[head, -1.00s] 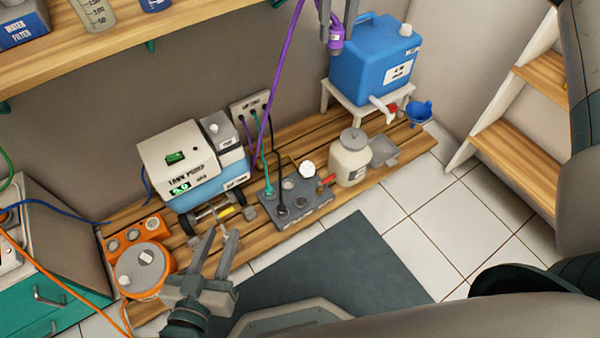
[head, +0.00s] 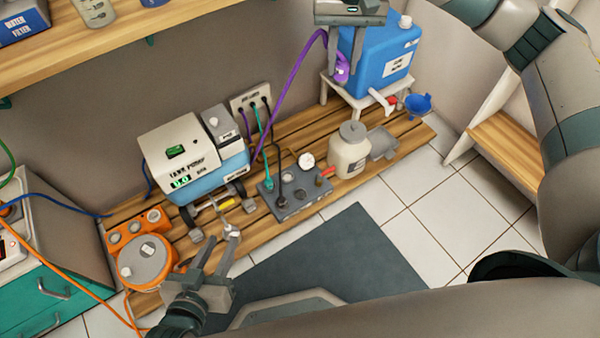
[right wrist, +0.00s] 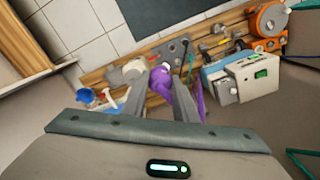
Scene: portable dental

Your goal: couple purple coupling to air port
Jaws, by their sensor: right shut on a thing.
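The purple coupling (head: 342,71) is on the end of a purple hose (head: 285,90) at the upper right of the head view. My right gripper (head: 344,72) is shut on it, in front of the blue jug and well above the bench. In the right wrist view the purple coupling (right wrist: 160,85) sits between the fingers. A grey block (head: 297,194) with round ports lies on the slatted bench below; a teal connector and a black one are plugged into it. Which port is the air port I cannot tell. My left gripper (head: 212,255) is open and empty, near the bench's front edge.
A white and blue tank unit (head: 195,165) stands left of the block. A cream bottle (head: 348,155) and the blue jug (head: 375,60) on its stand are to the right. An orange device (head: 145,260) is at left. Teal and black hoses hang from the wall plate (head: 250,100).

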